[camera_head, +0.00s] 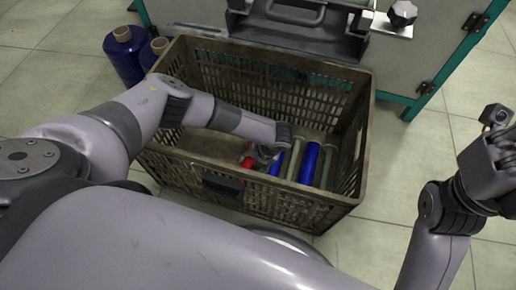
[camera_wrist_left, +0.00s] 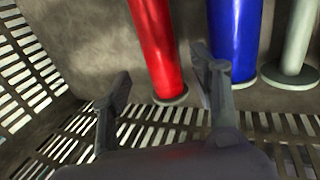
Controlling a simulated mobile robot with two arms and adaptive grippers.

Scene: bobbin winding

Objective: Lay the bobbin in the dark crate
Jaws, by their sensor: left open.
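The dark crate (camera_head: 205,162) stands on the floor in the middle of the head view. My left gripper (camera_head: 262,156) is inside it, low and open. A red bobbin (camera_wrist_left: 156,45) lies in the crate. In the left wrist view its near end shows between and beyond the two open fingers of my left gripper (camera_wrist_left: 163,75), with no clear grip on it. In the head view the red bobbin (camera_head: 247,162) is partly hidden by the gripper.
Another blue piece (camera_head: 277,164) and pale grey-green tubes (camera_head: 325,166) lie in the crate near the gripper. Blue spools (camera_head: 124,55) stand on the floor behind left. A grey-green machine (camera_head: 420,45) stands behind the crate. My right arm is at the right; floor there is clear.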

